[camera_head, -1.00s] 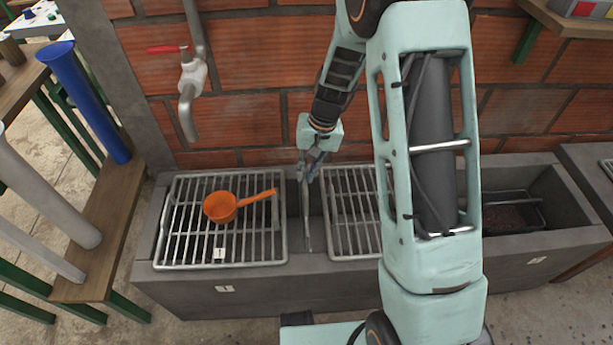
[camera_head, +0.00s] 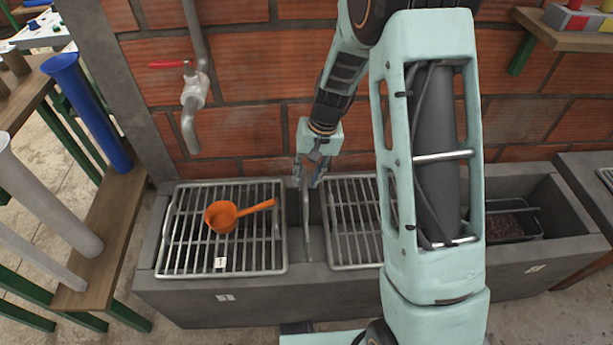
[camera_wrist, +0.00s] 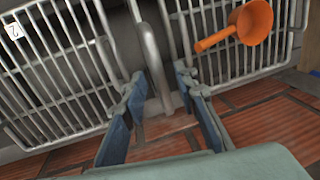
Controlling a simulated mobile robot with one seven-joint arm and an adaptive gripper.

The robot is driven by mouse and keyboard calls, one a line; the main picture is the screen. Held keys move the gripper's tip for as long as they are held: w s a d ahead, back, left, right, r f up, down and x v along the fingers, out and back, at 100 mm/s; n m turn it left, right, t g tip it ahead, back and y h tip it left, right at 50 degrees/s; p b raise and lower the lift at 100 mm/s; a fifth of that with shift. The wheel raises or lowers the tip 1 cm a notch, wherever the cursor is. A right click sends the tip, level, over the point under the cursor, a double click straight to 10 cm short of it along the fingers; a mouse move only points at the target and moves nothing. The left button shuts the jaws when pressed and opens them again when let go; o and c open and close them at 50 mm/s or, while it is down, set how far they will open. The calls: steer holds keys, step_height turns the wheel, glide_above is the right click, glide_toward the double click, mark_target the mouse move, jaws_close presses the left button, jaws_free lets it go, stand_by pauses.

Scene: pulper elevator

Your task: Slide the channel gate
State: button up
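The channel gate (camera_head: 307,228) is a thin grey metal piece with a rounded bar-like edge, set in the gap between two grates of the concrete trough. It also shows as a bent grey bar in the wrist view (camera_wrist: 150,58). My gripper (camera_head: 309,180) is at the gate's wall-side end, pointing down. In the wrist view my gripper (camera_wrist: 157,92) is open, its blue fingers on either side of the bar, with visible gaps. The gate's lower part is hidden inside the trough.
An orange ladle (camera_head: 222,217) lies on the left grate (camera_head: 180,250); the right grate (camera_head: 352,220) is partly behind my arm. A brick wall (camera_head: 250,130) stands close behind, with a red-handled tap (camera_head: 193,90) at left. Pipes stand on a wooden bench (camera_head: 105,245).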

step_height(320, 180, up, 12)
steer(key=d, duration=0.2)
steer(key=shift+d, duration=0.2)
steer(key=shift+f, duration=0.1)
stand_by(0.3)
